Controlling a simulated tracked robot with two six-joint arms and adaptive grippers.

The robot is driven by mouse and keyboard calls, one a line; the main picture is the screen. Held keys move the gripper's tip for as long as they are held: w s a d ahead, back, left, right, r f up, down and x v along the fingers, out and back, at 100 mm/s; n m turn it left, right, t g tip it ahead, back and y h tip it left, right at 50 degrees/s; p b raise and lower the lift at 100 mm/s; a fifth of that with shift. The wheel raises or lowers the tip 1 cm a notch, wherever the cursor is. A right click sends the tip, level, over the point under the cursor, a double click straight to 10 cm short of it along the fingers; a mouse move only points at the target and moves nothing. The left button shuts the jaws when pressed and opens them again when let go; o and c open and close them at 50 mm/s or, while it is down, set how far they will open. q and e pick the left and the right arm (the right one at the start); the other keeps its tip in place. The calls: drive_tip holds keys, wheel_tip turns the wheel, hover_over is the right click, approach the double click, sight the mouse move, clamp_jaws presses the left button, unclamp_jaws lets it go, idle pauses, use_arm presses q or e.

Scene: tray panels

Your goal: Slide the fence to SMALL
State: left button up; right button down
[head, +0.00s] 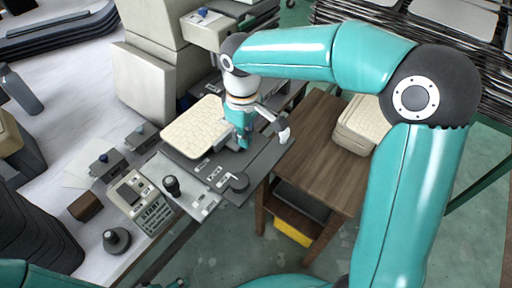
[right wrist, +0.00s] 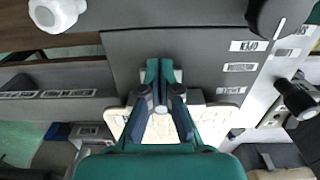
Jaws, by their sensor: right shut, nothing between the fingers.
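My right gripper (head: 243,143) is shut and empty, pointing down at the dark grey machine plate (head: 262,165). In the right wrist view its closed fingertips (right wrist: 160,68) are over that plate. A white knob (head: 283,136) is just to its right in the head view and at top left in the wrist view (right wrist: 57,12). I cannot tell which part is the fence. Labels on the plate are too small to read surely. A cream panel (head: 190,137) is beside the gripper, partly hidden by it in the wrist view. Only a small piece of my left gripper (head: 176,284) may show at the bottom edge.
A wooden side table (head: 318,150) with a stack of cream panels (head: 362,122) is to the right.

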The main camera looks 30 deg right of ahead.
drive_tip(key=shift+s+d, duration=0.25)
drive_tip(key=shift+s, duration=0.35)
wheel_tip(320, 180, up, 7)
drive_tip(key=p, duration=0.5)
drive_tip(key=shift+p, duration=0.4)
